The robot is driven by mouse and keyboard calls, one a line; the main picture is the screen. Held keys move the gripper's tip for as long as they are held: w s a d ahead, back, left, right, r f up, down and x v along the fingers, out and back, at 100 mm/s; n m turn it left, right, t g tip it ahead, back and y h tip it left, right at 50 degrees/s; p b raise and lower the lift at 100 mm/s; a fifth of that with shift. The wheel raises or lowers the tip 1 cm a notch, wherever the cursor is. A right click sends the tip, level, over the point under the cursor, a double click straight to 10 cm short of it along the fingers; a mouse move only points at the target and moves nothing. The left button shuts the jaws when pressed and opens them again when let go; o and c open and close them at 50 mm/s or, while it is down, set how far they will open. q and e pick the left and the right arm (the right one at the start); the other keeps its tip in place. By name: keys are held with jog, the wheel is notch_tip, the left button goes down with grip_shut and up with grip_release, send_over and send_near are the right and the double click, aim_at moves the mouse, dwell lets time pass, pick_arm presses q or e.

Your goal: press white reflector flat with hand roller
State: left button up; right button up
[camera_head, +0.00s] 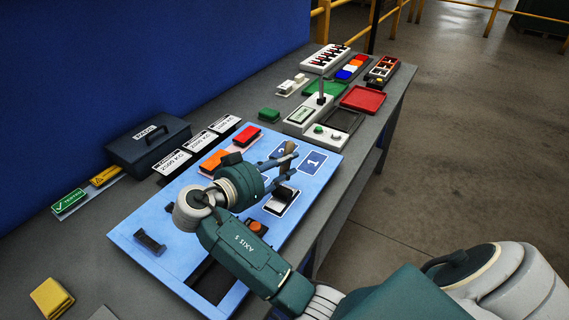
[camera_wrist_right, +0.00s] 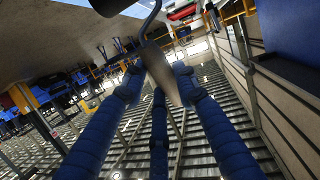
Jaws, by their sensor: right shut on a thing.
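My right gripper (camera_head: 280,172) is shut on the hand roller (camera_head: 288,148), whose brown handle sticks up between the blue fingers. In the right wrist view the handle (camera_wrist_right: 160,72) sits between the fingers, with a bent metal rod and a dark roller at the top edge. The gripper is above the blue board (camera_head: 150,215), close to a black block (camera_head: 284,193) with a pale front piece in a white-outlined slot. I cannot tell whether that pale piece is the white reflector. My left gripper is out of view.
Red (camera_head: 247,134) and orange (camera_head: 214,160) pieces lie along the board's back edge. A dark toolbox (camera_head: 148,145) stands behind. A colour-piece tray (camera_head: 352,68), a green tray (camera_head: 324,89) and a red tray (camera_head: 362,99) stand farther off. A yellow block (camera_head: 51,298) lies front left.

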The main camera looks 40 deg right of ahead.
aim_at(292, 142)
jog(key=shift+r, duration=0.4)
jog(key=shift+d, duration=0.1)
jog(key=shift+w+d+b, duration=0.25)
jog(key=shift+w+d, duration=0.1)
jog(key=shift+d, duration=0.4)
jog(key=shift+w+d+b, duration=0.25)
jog(key=shift+w+d, duration=0.1)
jog(key=shift+d, duration=0.4)
jog(key=shift+f+b, duration=0.5)
jog(key=shift+f, duration=0.05)
jog(key=shift+s, duration=0.1)
dwell(0.8)
jog(key=shift+r+p, duration=0.5)
jog(key=shift+r, duration=0.2)
jog(key=shift+r+p, duration=1.55)
jog(key=shift+r, duration=1.3)
